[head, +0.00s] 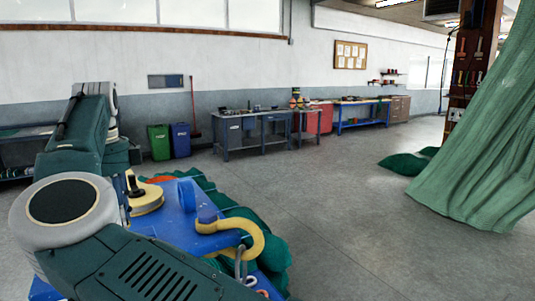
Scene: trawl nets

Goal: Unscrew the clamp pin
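A curved yellow piece (255,240) lies on the blue work table (176,222), partly behind my arm. A blue, knob-like piece (207,214) sits at its upper left end; I cannot tell whether either belongs to the clamp or its pin. A grey metal loop (240,262) shows just below, partly hidden. My dark green arm with a pale round joint fills the lower left and covers much of the table. Neither gripper shows in the head view.
A yellow spool (147,200) stands on the table. Green netting (265,230) bunches along its right side. A green net (485,140) hangs at right, with a heap (405,163) beside it. Workbenches (250,131) and bins (159,142) line the wall. The middle floor is clear.

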